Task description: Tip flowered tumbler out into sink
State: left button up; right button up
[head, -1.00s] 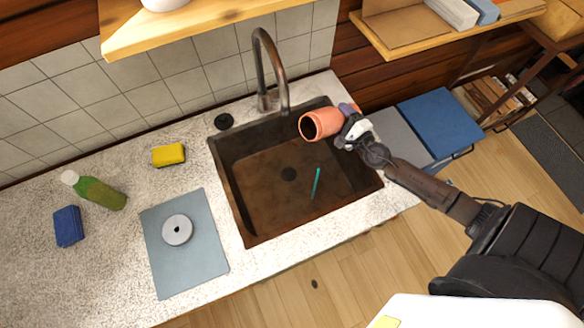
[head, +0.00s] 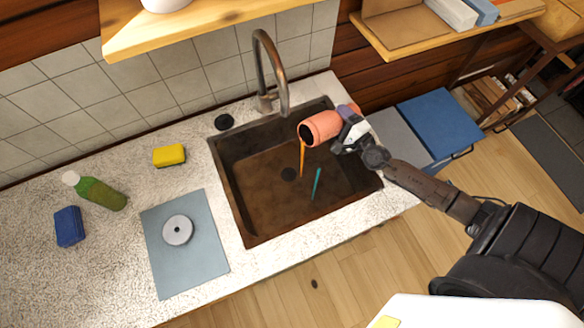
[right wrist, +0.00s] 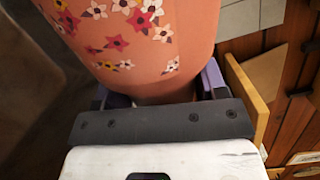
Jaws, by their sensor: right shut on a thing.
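The flowered tumbler (head: 322,128) is orange-pink and tilted onto its side over the right part of the sink. Its dark mouth points left and down. My right gripper (head: 347,130) is shut on it; the right wrist view shows the tumbler's flower-patterned wall (right wrist: 140,30) between the fingers. An orange stick-like item (head: 302,158) is just below the mouth, above the sink floor. A teal stick-like item (head: 316,184) is in the sink, right of the drain. The sink (head: 262,205) is a dark brown basin. My left gripper is not in view.
A metal faucet (head: 272,70) arches over the sink's back edge. On the counter left of the sink are a yellow sponge (head: 169,155), a green bottle (head: 100,193), a blue sponge (head: 69,226) and a grey mat (head: 200,265) with a white disc (head: 177,230).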

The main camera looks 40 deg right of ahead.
dwell(0.4)
jog(key=shift+f+n, duration=0.25)
jog(key=shift+n, duration=0.25)
dwell(0.4)
jog(key=shift+a+f+n, duration=0.1)
jog(key=shift+f+n, duration=0.1)
jog(key=shift+n, duration=0.3)
